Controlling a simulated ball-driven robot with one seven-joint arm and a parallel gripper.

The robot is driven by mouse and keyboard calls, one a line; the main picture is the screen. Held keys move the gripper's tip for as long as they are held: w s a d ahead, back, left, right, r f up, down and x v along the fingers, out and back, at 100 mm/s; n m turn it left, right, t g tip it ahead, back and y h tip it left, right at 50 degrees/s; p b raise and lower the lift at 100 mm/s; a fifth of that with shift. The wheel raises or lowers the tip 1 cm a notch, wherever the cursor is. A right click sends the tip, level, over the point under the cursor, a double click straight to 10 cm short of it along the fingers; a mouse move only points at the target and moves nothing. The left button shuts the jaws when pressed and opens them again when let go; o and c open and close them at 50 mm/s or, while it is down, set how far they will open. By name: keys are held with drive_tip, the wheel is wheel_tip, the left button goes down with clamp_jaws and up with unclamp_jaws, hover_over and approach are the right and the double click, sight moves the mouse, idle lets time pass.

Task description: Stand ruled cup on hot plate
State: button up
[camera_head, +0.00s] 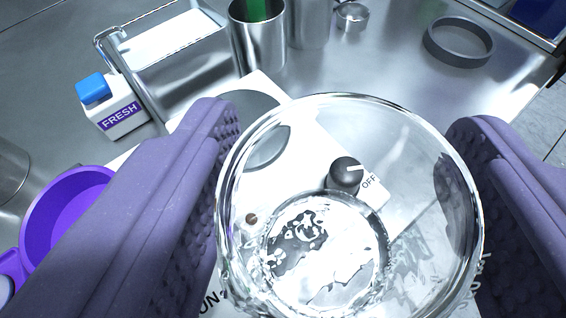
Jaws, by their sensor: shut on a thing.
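The ruled cup (440,225) is a clear glass beaker seen from above, with faint printed marks low on its right wall. My gripper (345,190) has a purple padded finger on each side of the cup and is shut on it. The hot plate (262,84) is a white unit with a round grey top, partly hidden behind the left finger and the cup's rim. Its dark knob, beside the word OFF, shows through the glass. The cup is in front of the plate in this view; its height above the surface cannot be told.
A white FRESH bottle with a blue cap (93,90) and a purple bowl (62,200) stand at left. A metal-framed tray (180,75), steel beaker (258,40) and small steel pot (352,16) stand behind. A grey ring (458,42) lies at back right, with bare steel bench around it.

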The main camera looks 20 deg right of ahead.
sight(298, 137)
drive_tip(key=shift+s+d+r, duration=0.25)
drive_tip(key=shift+s+d, duration=0.05)
drive_tip(key=shift+s, duration=0.35)
drive_tip(key=shift+s+f, duration=0.1)
drive_tip(key=shift+f, duration=0.05)
drive_tip(key=w+b, duration=0.1)
drive_tip(key=b, duration=0.1)
drive_tip(key=w+f+b, duration=0.1)
drive_tip(key=w+b, duration=0.2)
drive_tip(key=b, duration=0.1)
drive_tip(key=shift+w+a+f, duration=0.2)
drive_tip(key=shift+w+a, duration=0.05)
drive_tip(key=shift+a, duration=0.1)
drive_tip(key=shift+w+r+b, duration=0.1)
drive_tip(key=shift+w+b, duration=0.25)
drive_tip(key=shift+b, duration=0.2)
drive_tip(key=w+b, duration=0.2)
drive_tip(key=b, duration=0.3)
drive_tip(key=w+a+b, duration=0.1)
drive_tip(key=w+b, duration=0.1)
drive_tip(key=b, duration=0.3)
drive_tip(key=shift+w, duration=0.4)
drive_tip(key=shift+b, duration=1.25)
